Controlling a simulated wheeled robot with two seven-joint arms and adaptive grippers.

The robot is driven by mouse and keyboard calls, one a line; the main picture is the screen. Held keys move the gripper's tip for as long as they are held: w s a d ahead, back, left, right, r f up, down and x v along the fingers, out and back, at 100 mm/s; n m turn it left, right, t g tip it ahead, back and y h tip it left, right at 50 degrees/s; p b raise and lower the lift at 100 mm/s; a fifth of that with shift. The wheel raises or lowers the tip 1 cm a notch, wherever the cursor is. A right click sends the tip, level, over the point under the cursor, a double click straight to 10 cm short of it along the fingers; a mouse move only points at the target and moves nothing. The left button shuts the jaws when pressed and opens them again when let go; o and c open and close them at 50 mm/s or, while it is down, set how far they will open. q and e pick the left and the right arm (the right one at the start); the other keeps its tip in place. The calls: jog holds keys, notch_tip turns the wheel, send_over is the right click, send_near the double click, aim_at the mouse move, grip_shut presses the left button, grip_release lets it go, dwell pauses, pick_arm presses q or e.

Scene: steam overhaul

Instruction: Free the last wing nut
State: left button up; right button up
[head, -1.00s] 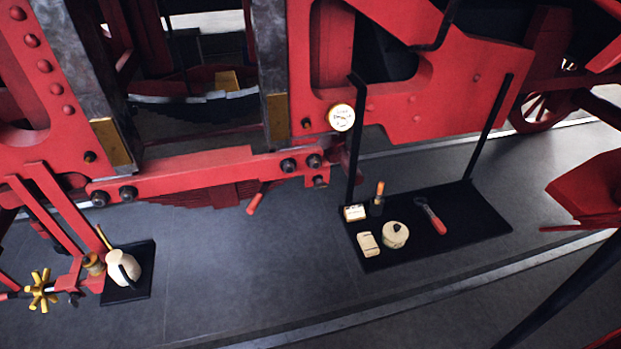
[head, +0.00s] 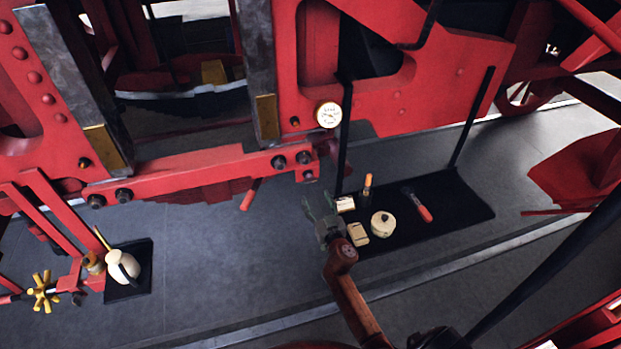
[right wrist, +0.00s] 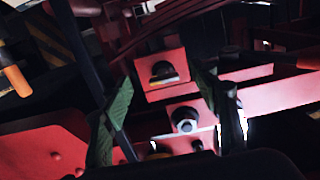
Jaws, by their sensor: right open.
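My right gripper (head: 319,204) is in the head view, in front of the red beam's right end and left of the black tray. It is open and empty. In the right wrist view its two green-padded fingers (right wrist: 162,78) stand apart. Between them show a dark fastener with a yellowish edge (right wrist: 163,73) on a red block and a hex-like nut (right wrist: 185,119) on a red bar. Dark bolts (head: 279,162) sit at the beam's right end. I cannot tell which fastener is the wing nut. My left gripper is not in view.
The black tray (head: 455,215) holds a red-handled tool (head: 418,206), a round cream tin (head: 383,224), small boxes and an orange-topped item. Black posts rise from it. A red handle (head: 250,194) hangs below the beam. A cream oil can (head: 122,267) and brass star wheel (head: 43,291) are left.

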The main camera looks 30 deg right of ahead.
aim_at(310, 180)
jog(key=w, duration=0.2)
jog(key=w+d+r, duration=0.1)
jog(key=w, duration=0.2)
jog(key=w+d+r, duration=0.1)
jog(key=w, duration=0.1)
jog(key=shift+w+r+b, duration=0.25)
jog(key=shift+w+b, duration=0.1)
jog(key=shift+w, duration=0.05)
jog(key=shift+c, duration=0.7)
jog(key=c, duration=1)
jog(key=shift+c, duration=0.2)
